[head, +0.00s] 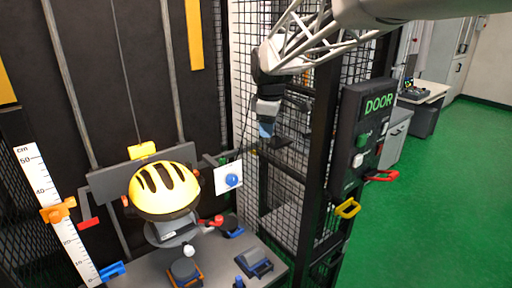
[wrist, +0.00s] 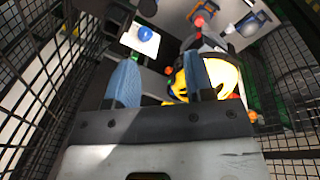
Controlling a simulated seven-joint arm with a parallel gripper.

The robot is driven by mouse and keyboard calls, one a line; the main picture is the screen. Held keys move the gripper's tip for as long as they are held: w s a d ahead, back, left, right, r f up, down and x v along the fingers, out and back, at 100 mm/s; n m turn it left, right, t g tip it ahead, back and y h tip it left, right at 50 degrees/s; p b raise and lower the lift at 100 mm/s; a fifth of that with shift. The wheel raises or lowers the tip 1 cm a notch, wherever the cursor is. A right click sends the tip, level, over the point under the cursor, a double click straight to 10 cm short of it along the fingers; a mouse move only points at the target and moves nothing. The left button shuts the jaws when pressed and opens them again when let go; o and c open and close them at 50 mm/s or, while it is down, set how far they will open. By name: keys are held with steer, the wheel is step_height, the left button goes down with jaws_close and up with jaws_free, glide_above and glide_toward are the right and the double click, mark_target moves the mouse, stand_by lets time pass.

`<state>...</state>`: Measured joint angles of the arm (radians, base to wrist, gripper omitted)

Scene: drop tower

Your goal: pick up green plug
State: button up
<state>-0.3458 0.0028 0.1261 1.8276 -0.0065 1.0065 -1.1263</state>
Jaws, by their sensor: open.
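A small green piece (head: 362,140) sits on the dark door panel (head: 350,120) below the DOOR sign; it looks like the green plug, but it is too small to be sure. My gripper (head: 267,130) hangs inside the mesh cage, to the left of the panel and apart from it. In the wrist view my gripper (wrist: 160,76) has its two blue fingers spread, with nothing held between them. I cannot make out the green plug in the wrist view.
A yellow helmet (head: 165,188) sits on the drop rig, also seen in the wrist view (wrist: 226,78). A blue ball on a white plate (head: 231,180) is beside it. Black mesh and posts (head: 310,150) stand near my gripper. Red (head: 381,175) and yellow (head: 348,208) handles project by the panel.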

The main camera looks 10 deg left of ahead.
steer(key=w+a+f+n+g, duration=0.1)
steer(key=w+a+f+n, duration=0.55)
steer(key=w+a, duration=0.45)
steer(key=n+g, duration=0.1)
steer(key=n, duration=0.3)
glide_above(222, 159)
steer(key=shift+h, duration=0.3)
step_height(222, 159, down, 10)
steer(key=shift+w+d+f, duration=0.1)
steer(key=shift+w+f, duration=0.05)
steer(key=shift+f, duration=0.1)
steer(key=shift+f, duration=1.35)
steer(key=shift+f, duration=2.6)
steer(key=c, duration=0.8)
